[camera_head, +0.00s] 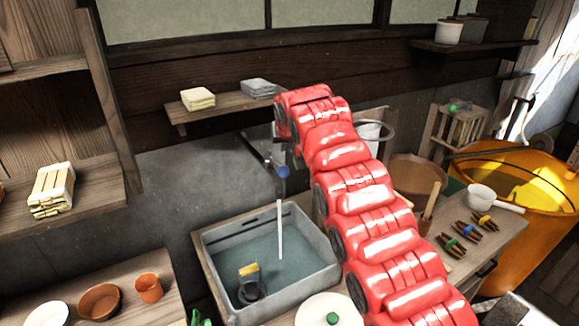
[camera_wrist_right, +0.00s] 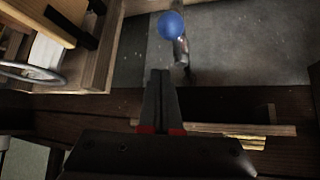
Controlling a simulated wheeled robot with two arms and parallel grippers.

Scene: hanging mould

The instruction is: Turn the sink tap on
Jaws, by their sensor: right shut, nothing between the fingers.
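The sink tap (camera_head: 257,150) is a dark metal pipe on the wall with a blue knob (camera_head: 283,172). A pale vertical stream (camera_head: 280,230) runs from below the knob into the grey basin (camera_head: 325,273). In the right wrist view the blue knob (camera_wrist_right: 171,25) and a metal end of the tap (camera_wrist_right: 180,51) show beyond my fingertips. My right gripper (camera_wrist_right: 160,75) is shut and empty, with a visible gap to the knob in the picture. In the head view my red right arm reaches up to the tap and largely hides its gripper. My left gripper is out of view.
A wall shelf (camera_head: 228,107) with folded cloths is above the tap. A dark object with a yellow top (camera_head: 249,280) is in the basin. A white ladle (camera_head: 482,196), several small tools and an orange tub (camera_head: 520,185) are at right. Pots and a plate are at lower left.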

